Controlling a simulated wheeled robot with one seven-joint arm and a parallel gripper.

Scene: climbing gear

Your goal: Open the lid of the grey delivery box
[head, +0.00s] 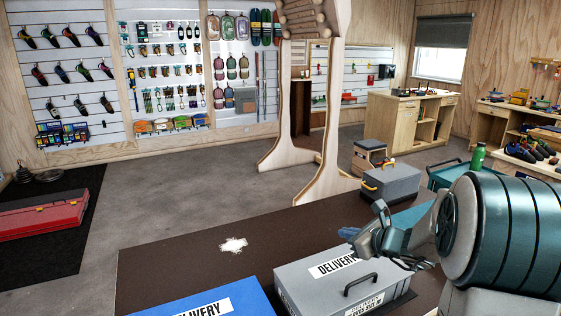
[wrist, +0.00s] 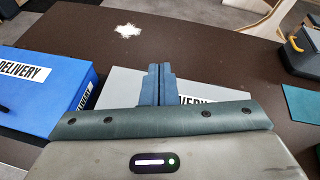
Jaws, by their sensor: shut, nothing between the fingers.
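The grey delivery box (head: 310,285) stands on the dark table at the bottom of the head view. Its lid looks closed and carries a white DELIVERY label and a dark handle (head: 360,284). In the wrist view the grey box (wrist: 125,80) is partly covered by my gripper. My gripper (wrist: 161,68) is shut and empty, its blue fingers together over the box in that view. In the head view the fingertips (head: 347,233) show beyond the box's far edge, with the hand apart from the handle. The handle is hidden in the wrist view.
A blue delivery box (head: 215,303) stands left of the grey one. A grey case with a yellow latch (head: 390,182) sits at the table's far right corner, near a teal mat (wrist: 302,104). A white patch (head: 233,245) marks the dark table (head: 170,262), which is bare around it.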

